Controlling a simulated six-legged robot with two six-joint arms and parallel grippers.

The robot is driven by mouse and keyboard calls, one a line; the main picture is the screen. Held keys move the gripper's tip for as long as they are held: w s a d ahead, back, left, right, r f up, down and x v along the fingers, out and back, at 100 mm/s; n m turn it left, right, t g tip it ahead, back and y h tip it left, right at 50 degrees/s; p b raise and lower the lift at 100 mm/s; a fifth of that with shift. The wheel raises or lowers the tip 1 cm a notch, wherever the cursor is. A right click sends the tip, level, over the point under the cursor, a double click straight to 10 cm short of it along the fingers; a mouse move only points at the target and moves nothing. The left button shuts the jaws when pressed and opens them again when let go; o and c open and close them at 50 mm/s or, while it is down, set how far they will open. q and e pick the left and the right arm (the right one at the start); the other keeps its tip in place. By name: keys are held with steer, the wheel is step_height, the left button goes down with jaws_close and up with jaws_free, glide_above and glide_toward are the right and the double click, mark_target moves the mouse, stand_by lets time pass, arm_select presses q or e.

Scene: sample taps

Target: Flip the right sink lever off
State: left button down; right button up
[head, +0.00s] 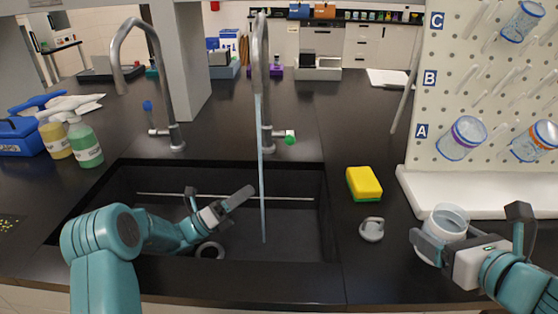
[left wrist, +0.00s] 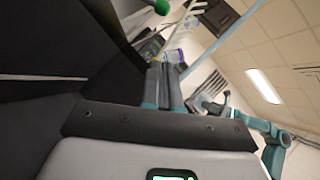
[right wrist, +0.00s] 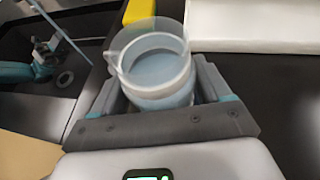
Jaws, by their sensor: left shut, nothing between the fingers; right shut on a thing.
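The right sink tap (head: 267,80) is a grey gooseneck with a green-tipped lever (head: 290,137) pointing to the right at its base. A thin stream of water (head: 262,170) runs from its spout into the black sink (head: 300,235). The green tip also shows at the top edge of the left wrist view (left wrist: 161,6). My left gripper (head: 248,193) is shut and empty over the sink, below and left of the lever, apart from it. My right gripper (head: 418,245) is shut on a clear beaker (right wrist: 158,75) with pale contents, right of the sink.
The left tap (head: 172,100) has a blue-tipped lever (head: 148,106) and no visible stream. A yellow sponge (head: 364,183) and a grey round object (head: 372,229) lie between the sink and beaker. A pegboard (head: 490,100) with hanging jars stands at right. Soap bottles (head: 84,142) stand at left.

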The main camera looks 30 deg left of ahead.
arm_select(q)
steer(key=shift+w, duration=0.1)
arm_select(e)
steer(key=shift+w, duration=0.1)
steer(key=shift+r, duration=0.1)
arm_select(q)
glide_toward(290, 137)
steer(key=w+d, duration=0.4)
steer(key=shift+d+r, duration=0.1)
steer(key=shift+r, duration=0.05)
steer(key=shift+r, duration=0.1)
arm_select(e)
steer(key=shift+r, duration=0.2)
